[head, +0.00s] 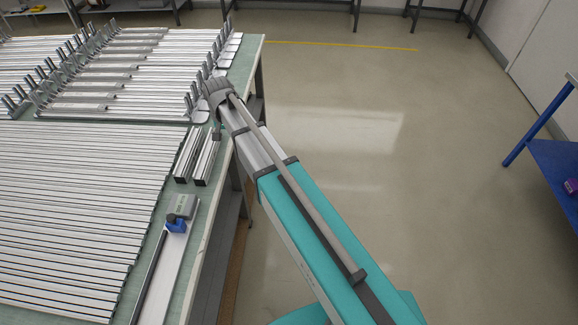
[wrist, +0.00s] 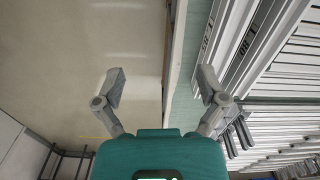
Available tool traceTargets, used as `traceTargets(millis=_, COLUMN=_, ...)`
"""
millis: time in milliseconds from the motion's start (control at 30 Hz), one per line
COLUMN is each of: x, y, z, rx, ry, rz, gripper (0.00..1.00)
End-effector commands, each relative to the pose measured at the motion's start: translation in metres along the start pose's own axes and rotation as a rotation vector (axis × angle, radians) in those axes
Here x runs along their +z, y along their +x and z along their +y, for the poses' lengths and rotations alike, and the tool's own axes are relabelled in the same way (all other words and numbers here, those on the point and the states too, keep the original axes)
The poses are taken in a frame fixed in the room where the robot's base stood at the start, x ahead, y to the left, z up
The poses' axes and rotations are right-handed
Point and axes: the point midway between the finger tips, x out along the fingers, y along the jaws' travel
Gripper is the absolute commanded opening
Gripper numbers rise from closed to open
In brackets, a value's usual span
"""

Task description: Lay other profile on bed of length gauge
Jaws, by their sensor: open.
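Two short silver profiles lie side by side on the green bench top, the left one (head: 187,155) and the right one (head: 206,158). They also show in the wrist view, one (wrist: 220,42) nearer my gripper and one (wrist: 257,42) farther right, with dark marks on them. My gripper (wrist: 162,83) is open and empty over the bench edge, beside the profiles.
Many long profiles (head: 75,200) cover the bench left of the gauge. A rack with upright posts (head: 120,75) holds more profiles behind. The floor (head: 360,160) right of the bench is open; a blue table (head: 555,165) stands far right.

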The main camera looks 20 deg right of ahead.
Motion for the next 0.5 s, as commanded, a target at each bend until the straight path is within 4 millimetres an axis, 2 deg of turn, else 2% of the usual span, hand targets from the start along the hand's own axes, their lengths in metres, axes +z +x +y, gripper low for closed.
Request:
traceTargets(millis=33, x=0.019, y=0.0, z=0.031, rx=0.0, ry=-0.016, rz=0.0, gripper=0.91)
traceTargets(millis=200, x=0.064, y=0.0, z=0.111, rx=0.001, ry=-0.105, rz=0.0, gripper=0.91)
traceTargets(millis=300, x=0.09, y=0.0, z=0.149, rx=0.001, ry=-0.155, rz=0.0, gripper=0.91)
traceTargets(millis=400, x=0.112, y=0.0, z=0.179, rx=0.001, ry=-0.199, rz=0.0, gripper=0.91)
traceTargets(millis=500, x=0.127, y=0.0, z=0.197, rx=0.001, ry=-0.23, rz=0.0, gripper=0.91)
